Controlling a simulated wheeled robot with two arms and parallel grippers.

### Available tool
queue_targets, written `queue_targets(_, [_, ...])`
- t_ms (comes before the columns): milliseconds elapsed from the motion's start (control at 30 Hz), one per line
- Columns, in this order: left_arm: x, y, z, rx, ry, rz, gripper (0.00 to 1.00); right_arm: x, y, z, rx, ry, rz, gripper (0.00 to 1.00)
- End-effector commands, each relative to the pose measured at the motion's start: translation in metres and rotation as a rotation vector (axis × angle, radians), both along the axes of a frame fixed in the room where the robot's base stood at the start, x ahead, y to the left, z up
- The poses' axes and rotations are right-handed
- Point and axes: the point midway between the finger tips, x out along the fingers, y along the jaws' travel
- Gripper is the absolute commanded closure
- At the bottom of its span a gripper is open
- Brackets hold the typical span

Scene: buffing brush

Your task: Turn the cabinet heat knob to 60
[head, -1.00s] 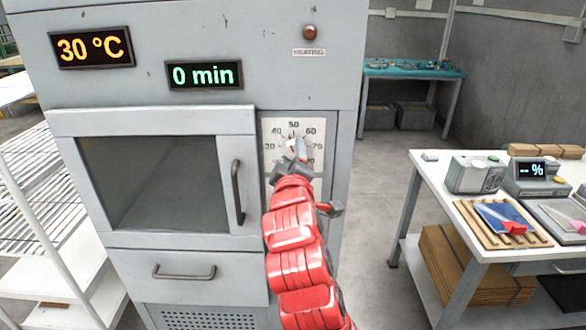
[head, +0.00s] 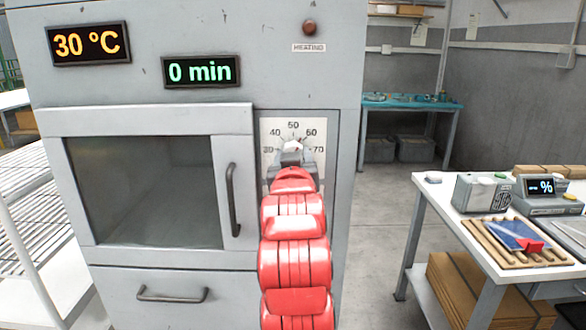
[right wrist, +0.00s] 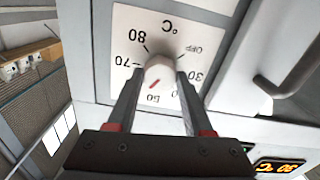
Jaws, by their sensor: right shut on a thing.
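The grey cabinet (head: 180,118) has a white dial plate (head: 268,130) marked in degrees, with 50 at the top and 60 to its upper right. The pale heat knob (head: 292,145) is at its centre and also shows in the right wrist view (right wrist: 160,70). There the plate is upside down, and the knob's red mark points between the 50 and the side of the 60, which a finger hides. My right gripper (right wrist: 158,82) is shut on the knob, one finger on each side. My left gripper is not in view.
The cabinet displays read 30 °C (head: 88,43) and 0 min (head: 201,71). A dark red lamp (head: 309,27) sits above a HEATING label. The cabinet door handle (head: 233,200) is left of my right arm. A white table (head: 425,190) with devices stands at the right.

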Motion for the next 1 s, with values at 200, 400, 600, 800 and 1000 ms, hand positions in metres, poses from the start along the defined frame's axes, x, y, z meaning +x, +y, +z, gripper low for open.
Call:
queue_targets(200, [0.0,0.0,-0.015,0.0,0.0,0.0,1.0,0.0,0.0,-0.004,0.132,0.005,0.001,1.0])
queue_targets(400, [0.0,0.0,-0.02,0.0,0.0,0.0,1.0,0.001,0.0,-0.004,0.202,0.007,0.0,1.0])
queue_targets(600, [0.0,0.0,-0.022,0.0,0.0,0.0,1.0,0.001,0.0,-0.003,0.231,0.008,0.0,1.0])
queue_targets(800, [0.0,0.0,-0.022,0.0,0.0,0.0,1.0,0.001,0.001,-0.003,0.235,0.009,-0.001,1.0])
queue_targets(1000, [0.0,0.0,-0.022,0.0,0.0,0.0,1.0,0.001,0.001,-0.003,0.235,0.009,-0.001,0.47])
